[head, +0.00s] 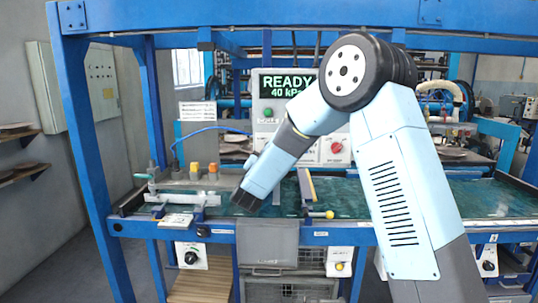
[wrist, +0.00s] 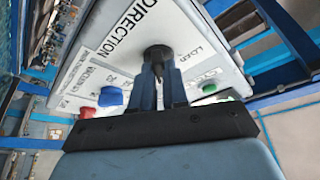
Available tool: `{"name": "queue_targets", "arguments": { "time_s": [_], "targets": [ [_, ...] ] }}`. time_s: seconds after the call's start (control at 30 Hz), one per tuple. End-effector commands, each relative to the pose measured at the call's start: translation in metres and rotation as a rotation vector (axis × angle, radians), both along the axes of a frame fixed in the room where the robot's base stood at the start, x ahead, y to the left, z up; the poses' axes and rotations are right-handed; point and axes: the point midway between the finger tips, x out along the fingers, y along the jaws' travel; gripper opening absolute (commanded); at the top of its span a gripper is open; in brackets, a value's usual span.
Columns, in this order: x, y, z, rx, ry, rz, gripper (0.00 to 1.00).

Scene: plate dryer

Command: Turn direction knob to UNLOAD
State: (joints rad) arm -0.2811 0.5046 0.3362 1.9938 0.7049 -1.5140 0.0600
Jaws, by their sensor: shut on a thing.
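In the wrist view, the black direction knob (wrist: 158,56) stands out from a white panel (wrist: 112,62) marked DIRECTION. My gripper (wrist: 160,72) is shut on this knob, one finger on each side. The word LOAD reads on the panel to the right of the knob. Other lettering lies to the left, partly unreadable, and I cannot make out the word UNLOAD. Which label the knob points to cannot be told, since the fingers cover part of it. In the head view, my arm reaches down and left over the machine, and my fingertips cannot be made out.
Close to my fingers in the wrist view are a blue button (wrist: 110,96), a green button (wrist: 227,94) and a red button (wrist: 57,112). In the head view, a display (head: 288,86) reads READY 40 kPa. Blue frame posts (head: 84,150) stand at the left.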

Motion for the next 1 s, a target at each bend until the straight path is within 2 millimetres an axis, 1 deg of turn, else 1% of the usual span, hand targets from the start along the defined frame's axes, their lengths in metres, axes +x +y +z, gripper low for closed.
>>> {"name": "queue_targets", "arguments": {
  "time_s": [0.2,0.4,0.93,0.97,1.0],
  "targets": [
    [-0.0002,0.0010,-0.0014,0.118,0.001,0.000,0.00],
    [-0.0002,0.0007,-0.0016,0.178,0.001,0.000,0.00],
    [0.0000,-0.0006,-0.0023,0.201,0.001,-0.004,0.00],
    [0.0000,-0.0006,-0.0023,0.201,0.001,-0.004,0.15],
    [0.0001,-0.0006,-0.0023,0.201,0.001,-0.004,0.19]
  ]
}}
